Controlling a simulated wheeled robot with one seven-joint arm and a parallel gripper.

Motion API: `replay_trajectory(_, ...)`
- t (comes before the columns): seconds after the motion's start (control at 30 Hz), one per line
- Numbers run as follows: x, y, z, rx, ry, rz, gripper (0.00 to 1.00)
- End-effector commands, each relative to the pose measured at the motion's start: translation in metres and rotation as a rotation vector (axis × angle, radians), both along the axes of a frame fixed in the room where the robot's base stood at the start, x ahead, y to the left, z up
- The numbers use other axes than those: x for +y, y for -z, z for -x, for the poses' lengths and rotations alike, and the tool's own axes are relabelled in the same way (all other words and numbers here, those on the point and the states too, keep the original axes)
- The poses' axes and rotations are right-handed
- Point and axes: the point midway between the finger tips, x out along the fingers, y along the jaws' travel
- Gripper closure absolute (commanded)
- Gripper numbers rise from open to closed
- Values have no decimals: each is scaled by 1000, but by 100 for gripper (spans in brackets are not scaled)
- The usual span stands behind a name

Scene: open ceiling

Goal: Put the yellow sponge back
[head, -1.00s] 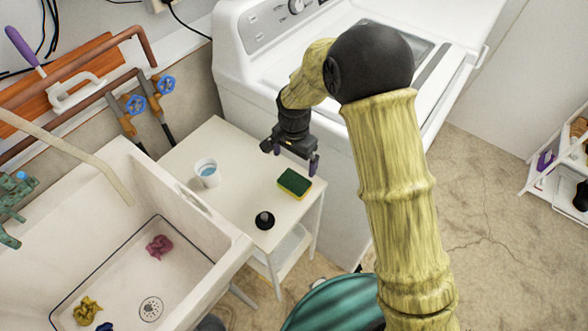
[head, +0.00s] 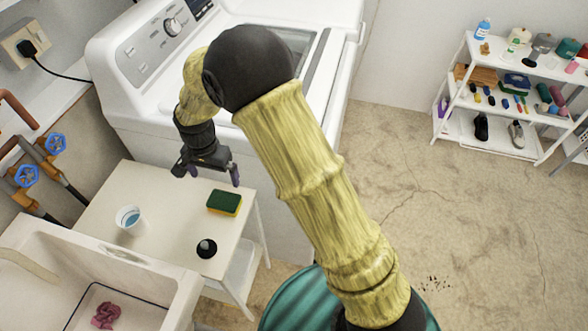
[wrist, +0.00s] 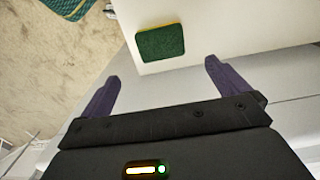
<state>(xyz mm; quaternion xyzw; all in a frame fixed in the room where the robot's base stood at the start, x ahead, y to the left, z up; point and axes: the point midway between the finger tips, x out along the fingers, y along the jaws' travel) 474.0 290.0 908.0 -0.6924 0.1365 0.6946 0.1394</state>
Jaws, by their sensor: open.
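The yellow sponge (head: 225,203), with a dark green top face, lies flat on a small white table (head: 165,238) near its right edge. In the wrist view the sponge (wrist: 160,42) shows its green face, ahead of and between the spread fingers, apart from them. My gripper (head: 206,176) is open and empty above the back part of the table, behind the sponge. In the wrist view both purple fingers of my gripper (wrist: 158,85) stand wide apart.
A white cup (head: 130,221) and a black round object (head: 206,248) share the table. A sink (head: 120,290) stands at lower left and a washing machine (head: 150,85) behind. A loaded white shelf (head: 450,120) stands far right; open floor (head: 400,210) lies between.

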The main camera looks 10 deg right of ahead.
Motion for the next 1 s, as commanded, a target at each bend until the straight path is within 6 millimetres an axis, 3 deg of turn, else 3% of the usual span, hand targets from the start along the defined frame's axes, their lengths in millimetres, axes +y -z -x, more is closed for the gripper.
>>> replay_trajectory(0.17,-31,-16,-2,-18,-25,-9,0)
replay_trajectory(0.37,-123,-53,9,-81,-123,-23,0)
replay_trajectory(0.5,-188,-75,36,-134,-206,-16,0)
replay_trajectory(0.7,-263,-93,92,-203,-317,20,0)
replay_trajectory(0.83,-286,-96,119,-227,-369,43,0)
replay_trajectory(1.0,-291,-96,127,-233,-392,50,0)
